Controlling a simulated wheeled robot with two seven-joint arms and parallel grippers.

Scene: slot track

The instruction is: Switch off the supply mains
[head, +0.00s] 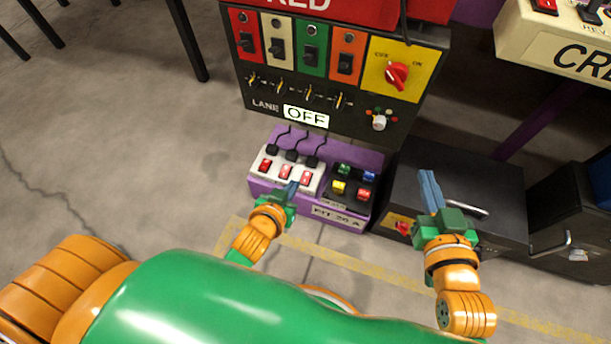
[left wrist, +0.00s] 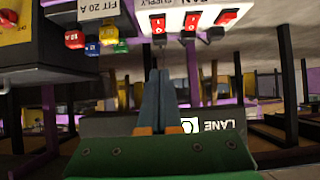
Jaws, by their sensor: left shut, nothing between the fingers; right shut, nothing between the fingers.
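A white switch strip (head: 268,178) with red rocker switches and black plugs sits on a purple box (head: 349,213) low in the head view. In the left wrist view, its rockers (left wrist: 190,22) show beside a label (left wrist: 197,3) on which "SUPPLY" can be read. My left gripper (head: 292,187) is shut and empty, its tips at the strip's near edge, close to the right-hand rocker; contact cannot be told. My right gripper (head: 429,176) is shut and empty, over a dark box. A red rotary knob (head: 397,75) is on a yellow OFF/ON plate.
Colored blocks (head: 343,168) stand right of the strip, on the purple box. A black panel (head: 270,98) behind has toggle switches and a lit "OFF" display (head: 306,116). A dark box (head: 402,180) with a handle and a small red knob (head: 403,228) stands at right.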

